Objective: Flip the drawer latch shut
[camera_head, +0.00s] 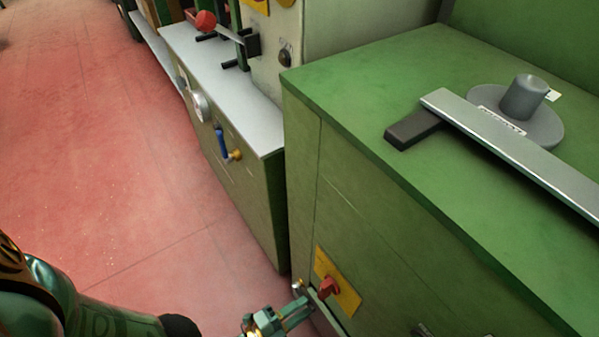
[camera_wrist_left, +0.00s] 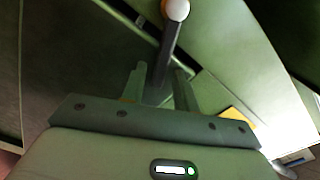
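The drawer latch (camera_wrist_left: 168,45) shows in the left wrist view as a dark lever with a pale round knob at its upper end. My left gripper (camera_wrist_left: 160,82) has its two fingers apart, one on each side of the lever; whether they touch it is unclear. In the head view my left gripper (camera_head: 298,309) is at the bottom, by the front of the green cabinet (camera_head: 390,235). A small shiny knob (camera_head: 299,288) shows just above its fingertips; the lever's lower part is hidden there. My right gripper is not in view.
A red switch (camera_head: 329,287) on a yellow plate (camera_head: 345,293) sits on the cabinet front beside my left gripper. A metal bar (camera_head: 510,145) and grey disc lie on the green top. A lower bench (camera_head: 235,110) stands behind. The red floor at left is clear.

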